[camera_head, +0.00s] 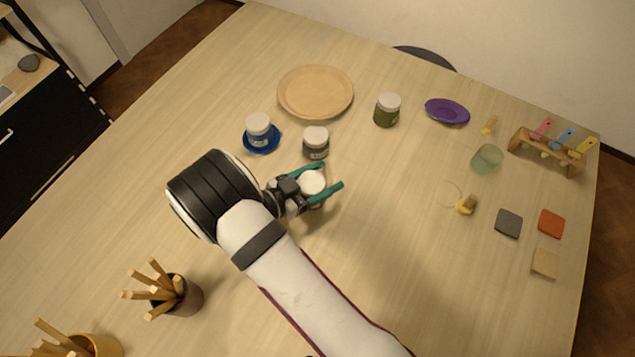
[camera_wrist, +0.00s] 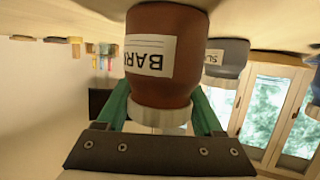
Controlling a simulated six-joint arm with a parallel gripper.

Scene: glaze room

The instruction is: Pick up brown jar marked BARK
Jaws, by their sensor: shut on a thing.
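The brown jar marked BARK (camera_wrist: 180,85) fills the middle of the wrist view, which shows it upside down, with its white label readable. In the head view its white lid (camera_head: 313,182) shows between the teal fingers, and its body is mostly hidden. My gripper (camera_head: 331,175) is shut on the jar, with one finger on each side; the green fingers also show in the wrist view (camera_wrist: 161,112). I cannot tell whether the jar's base touches the table.
A grey jar (camera_head: 316,148) stands just behind my gripper. A blue jar (camera_head: 258,133) on a blue saucer (camera_head: 272,147), a tan plate (camera_head: 315,92) and a green jar (camera_head: 387,115) stand farther back. A brush pot (camera_head: 188,297) is front left.

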